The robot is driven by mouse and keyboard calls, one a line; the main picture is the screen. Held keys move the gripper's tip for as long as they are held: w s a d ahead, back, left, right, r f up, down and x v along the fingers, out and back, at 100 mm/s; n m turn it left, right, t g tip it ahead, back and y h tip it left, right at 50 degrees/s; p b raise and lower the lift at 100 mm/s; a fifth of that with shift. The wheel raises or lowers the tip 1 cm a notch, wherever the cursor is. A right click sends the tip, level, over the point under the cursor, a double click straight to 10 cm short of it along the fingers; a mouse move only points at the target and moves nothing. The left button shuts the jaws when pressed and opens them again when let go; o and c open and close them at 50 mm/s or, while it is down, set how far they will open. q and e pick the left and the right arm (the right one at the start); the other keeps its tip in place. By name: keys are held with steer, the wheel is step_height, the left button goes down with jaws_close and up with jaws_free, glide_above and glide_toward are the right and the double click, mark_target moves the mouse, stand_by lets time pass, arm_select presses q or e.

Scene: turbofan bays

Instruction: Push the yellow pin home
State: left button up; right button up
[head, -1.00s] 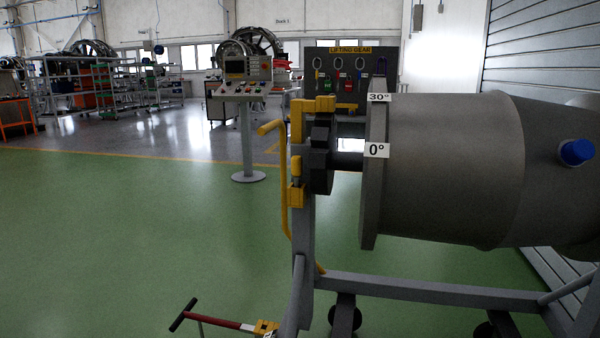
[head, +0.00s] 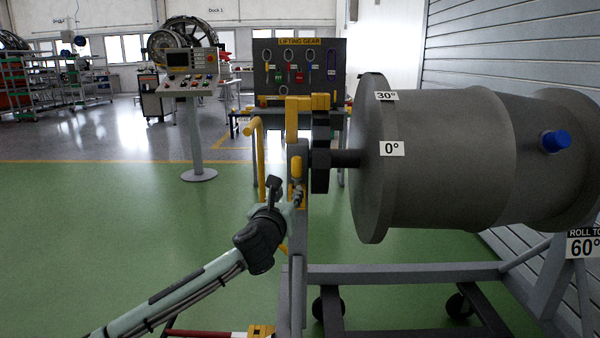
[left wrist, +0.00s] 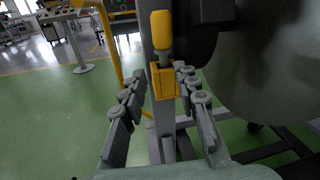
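The yellow pin (head: 297,167) stands upright at the side of the grey stand post, below the yellow bracket at the post's top. A length of shank shows between handle and block. My left gripper (head: 287,190) is just left of and below the pin handle. In the left wrist view its two fingers (left wrist: 155,78) are spread, with the block between them in the picture and nothing held. Contact cannot be told. My right gripper is out of view.
The grey engine drum (head: 455,165) is on the stand right of the post, marked 0° and 30°. A yellow handrail (head: 255,155) curves left of the post. A control pedestal (head: 194,130) stands behind. The green floor at left is open.

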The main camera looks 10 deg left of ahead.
mark_target(296, 173)
arm_select(q)
steer(key=shift+w+r+m+t, duration=0.15)
steer(key=shift+w+r+m, duration=0.15)
steer(key=shift+r+m, duration=0.25)
steer(key=shift+w+r+m+t, duration=0.15)
steer(key=shift+w+r+m, duration=0.2)
steer(key=shift+r, duration=0.35)
steer(key=shift+w+d, duration=0.15)
steer(key=shift+w, duration=0.75)
steer(key=shift+w+d, duration=0.1)
steer(key=shift+w, duration=2.7)
steer(key=shift+c, duration=0.6)
steer(key=shift+h, duration=0.4)
jaws_close()
